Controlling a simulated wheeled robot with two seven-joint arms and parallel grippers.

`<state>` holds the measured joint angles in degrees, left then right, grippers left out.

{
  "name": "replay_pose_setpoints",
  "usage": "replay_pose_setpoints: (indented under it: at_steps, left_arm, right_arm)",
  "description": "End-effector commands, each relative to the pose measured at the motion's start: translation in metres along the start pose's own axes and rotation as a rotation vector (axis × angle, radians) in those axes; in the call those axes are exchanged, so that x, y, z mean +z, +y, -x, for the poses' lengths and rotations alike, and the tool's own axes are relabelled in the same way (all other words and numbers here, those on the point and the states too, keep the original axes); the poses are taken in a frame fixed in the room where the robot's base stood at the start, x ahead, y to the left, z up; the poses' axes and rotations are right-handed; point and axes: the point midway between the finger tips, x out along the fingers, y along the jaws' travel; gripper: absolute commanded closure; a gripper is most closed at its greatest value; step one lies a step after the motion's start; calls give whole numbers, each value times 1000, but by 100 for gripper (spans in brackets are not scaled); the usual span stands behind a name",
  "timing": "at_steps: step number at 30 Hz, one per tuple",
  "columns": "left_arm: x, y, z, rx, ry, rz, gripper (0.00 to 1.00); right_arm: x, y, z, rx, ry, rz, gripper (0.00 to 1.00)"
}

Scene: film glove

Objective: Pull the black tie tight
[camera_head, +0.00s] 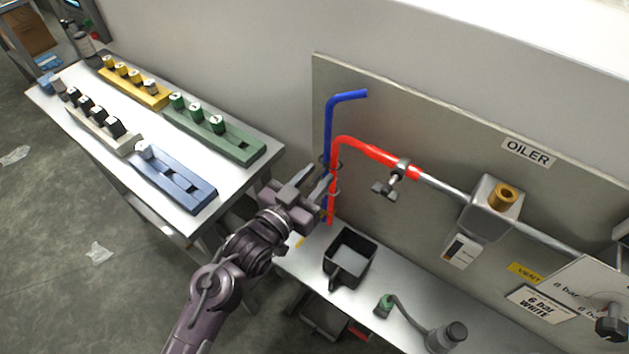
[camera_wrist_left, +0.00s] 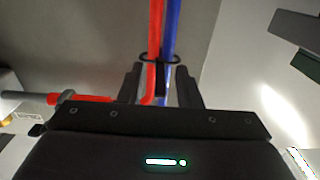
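The black tie (camera_head: 336,191) is a thin loop around the red hose (camera_head: 334,207) and the blue hose (camera_head: 328,128). In the left wrist view the tie (camera_wrist_left: 147,58) looks like a wide, loose ring around both hoses, with a short dark piece (camera_wrist_left: 160,80) hanging below it. My left gripper (camera_head: 318,190) is beside the hoses at the tie's height. In the wrist view its fingers (camera_wrist_left: 160,86) stand apart on either side of the hoses and the dark piece, with gaps showing. The gripper partly hides the hoses in the head view. My right gripper is not in view.
A grey panel (camera_head: 440,130) stands behind the hoses, with a clamp (camera_head: 385,188) and an oiler (camera_head: 490,208) on it. A black bin (camera_head: 350,258) sits on the bench below. A table (camera_head: 70,80) with coloured racks stands at left.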

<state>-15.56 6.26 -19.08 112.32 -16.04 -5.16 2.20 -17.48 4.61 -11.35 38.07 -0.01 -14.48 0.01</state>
Motion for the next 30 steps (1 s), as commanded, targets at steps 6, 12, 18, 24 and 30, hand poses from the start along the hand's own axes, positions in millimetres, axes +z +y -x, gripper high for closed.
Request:
replay_pose_setpoints:
  at_steps: [6,12,18,24,30]
  left_arm:
    - [0,0,-1,0,-1,0,69]
    - [0,0,-1,0,-1,0,90]
    - [0,0,-1,0,-1,0,100]
    - [-1,0,1,0,-2,-1,100]
    - [-4,0,32,0,-8,-1,100]
  right_arm:
    - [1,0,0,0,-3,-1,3]
    - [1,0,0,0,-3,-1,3]
    - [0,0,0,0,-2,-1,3]
    - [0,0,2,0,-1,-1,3]
    - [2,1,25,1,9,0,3]
